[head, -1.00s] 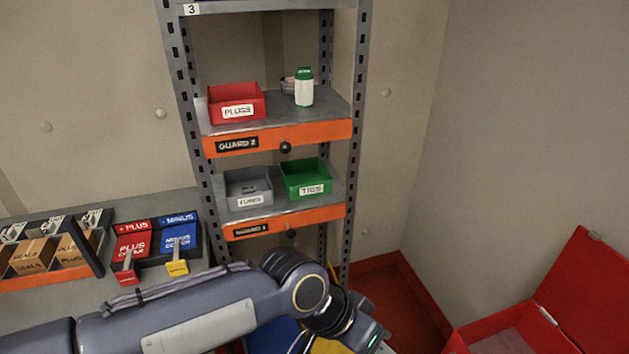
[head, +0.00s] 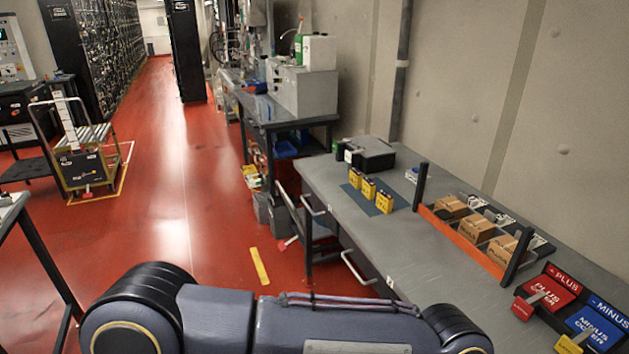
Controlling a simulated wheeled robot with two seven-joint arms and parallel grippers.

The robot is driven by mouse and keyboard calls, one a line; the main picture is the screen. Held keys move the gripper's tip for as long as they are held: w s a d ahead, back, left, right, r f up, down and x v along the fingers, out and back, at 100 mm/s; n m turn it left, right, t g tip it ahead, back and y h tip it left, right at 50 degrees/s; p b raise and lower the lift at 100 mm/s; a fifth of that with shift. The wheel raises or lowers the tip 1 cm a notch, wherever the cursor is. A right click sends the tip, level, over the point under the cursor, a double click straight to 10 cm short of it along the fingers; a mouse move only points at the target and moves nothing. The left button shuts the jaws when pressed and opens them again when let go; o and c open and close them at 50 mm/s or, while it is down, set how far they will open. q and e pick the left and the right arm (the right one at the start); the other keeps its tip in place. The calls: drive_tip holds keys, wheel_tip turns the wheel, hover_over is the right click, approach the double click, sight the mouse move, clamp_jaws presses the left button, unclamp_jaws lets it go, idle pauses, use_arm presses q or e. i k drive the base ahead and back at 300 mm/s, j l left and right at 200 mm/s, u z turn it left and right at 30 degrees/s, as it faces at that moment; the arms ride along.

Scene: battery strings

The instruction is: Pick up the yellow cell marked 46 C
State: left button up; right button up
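Three yellow cells stand in a row on a blue mat (head: 360,200) on the grey bench (head: 400,240): a far one (head: 354,177), a middle one (head: 368,188) and a near one (head: 384,202). Their markings are too small to read, so I cannot tell which is marked 46 C. One of my arms crosses the bottom of the head view, in front of the bench. Neither of my grippers is in view.
A black case (head: 370,153) stands behind the cells. To their right are a divided rack (head: 462,241) of small boxes, a red PLUS holder (head: 553,290) and a blue MINUS holder (head: 597,326). A yellow trolley (head: 85,165) stands at far left. The red floor between is mostly clear.

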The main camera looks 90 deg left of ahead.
sight(355, 176)
drive_tip(key=u, duration=2.6)
drive_tip(key=i+j+z, duration=0.1)
drive_tip(key=i+j, duration=0.2)
drive_tip(key=i+j+z, duration=0.15)
drive_tip(key=i+j, duration=0.2)
drive_tip(key=i, duration=0.2)
drive_tip(key=i+j+z, duration=0.1)
drive_tip(key=i+j, duration=0.3)
drive_tip(key=i+j+z, duration=0.1)
drive_tip(key=i+j, duration=0.25)
drive_tip(key=i+j+z, duration=0.15)
drive_tip(key=i+j, duration=0.2)
drive_tip(key=j, duration=0.15)
drive_tip(key=i+j+z, duration=0.1)
drive_tip(key=i+j, duration=0.25)
drive_tip(key=i+j+z, duration=0.1)
drive_tip(key=i+j, duration=0.2)
drive_tip(key=j, duration=0.3)
drive_tip(key=i+j+z, duration=0.15)
drive_tip(key=i+j, duration=0.2)
drive_tip(key=j, duration=0.2)
